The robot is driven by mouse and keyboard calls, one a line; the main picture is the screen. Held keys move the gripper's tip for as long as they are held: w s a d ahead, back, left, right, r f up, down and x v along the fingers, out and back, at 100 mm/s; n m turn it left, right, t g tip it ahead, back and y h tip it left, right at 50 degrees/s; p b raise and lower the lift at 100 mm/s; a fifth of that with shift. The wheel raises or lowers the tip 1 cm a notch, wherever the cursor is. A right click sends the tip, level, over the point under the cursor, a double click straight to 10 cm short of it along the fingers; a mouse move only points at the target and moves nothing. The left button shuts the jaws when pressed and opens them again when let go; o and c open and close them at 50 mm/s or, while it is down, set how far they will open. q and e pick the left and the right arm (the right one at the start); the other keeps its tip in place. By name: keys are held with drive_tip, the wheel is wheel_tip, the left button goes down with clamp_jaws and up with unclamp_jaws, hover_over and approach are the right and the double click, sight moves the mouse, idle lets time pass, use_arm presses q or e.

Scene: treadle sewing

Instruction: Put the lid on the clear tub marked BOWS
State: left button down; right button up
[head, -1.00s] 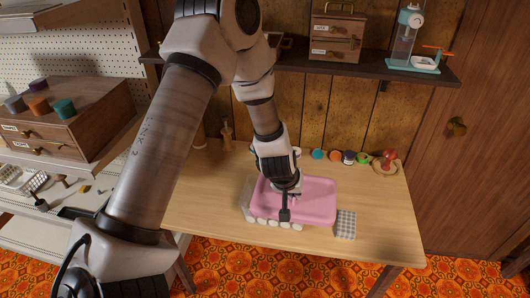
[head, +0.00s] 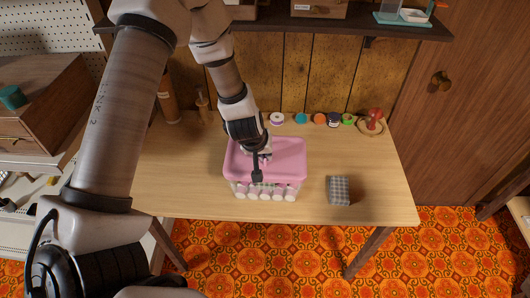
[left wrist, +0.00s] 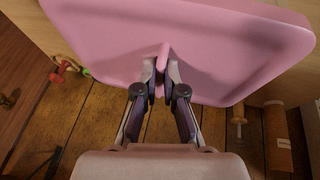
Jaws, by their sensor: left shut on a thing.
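The pink lid (head: 285,153) has a raised grip (left wrist: 164,52) in its middle. My left gripper (head: 259,166) is shut on that grip, and the left wrist view shows both fingers (left wrist: 162,76) pinching it. The clear tub (head: 265,191) stands on the table directly under the lid, with several whitish rolls showing through its front wall. The lid looks roughly level and lined up over the tub. I cannot tell whether it touches the rim. The tub's marking is not readable. My right gripper is not in view.
A grey checked block (head: 339,190) lies on the table (head: 370,170) to the right of the tub. Several small coloured spools and a red pincushion (head: 373,118) stand along the back. A dark shelf (head: 330,27) hangs above. The table's front right is clear.

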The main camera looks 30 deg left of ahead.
sight(263, 165)
use_arm(q)
drive_tip(key=shift+d+f, duration=0.2)
drive_tip(key=shift+f, duration=0.35)
drive_tip(key=shift+f+b, duration=0.3)
drive_tip(key=shift+b, duration=0.25)
drive_tip(key=shift+a+f+b, duration=0.25)
drive_tip(key=shift+f+b, duration=0.55)
drive_tip(key=shift+f, duration=0.35)
drive_tip(key=shift+s+f, duration=0.1)
drive_tip(key=shift+f, duration=0.1)
drive_tip(key=shift+s+d+f+b, duration=0.1)
drive_tip(key=shift+s+d+b, duration=0.1)
drive_tip(key=shift+b, duration=0.1)
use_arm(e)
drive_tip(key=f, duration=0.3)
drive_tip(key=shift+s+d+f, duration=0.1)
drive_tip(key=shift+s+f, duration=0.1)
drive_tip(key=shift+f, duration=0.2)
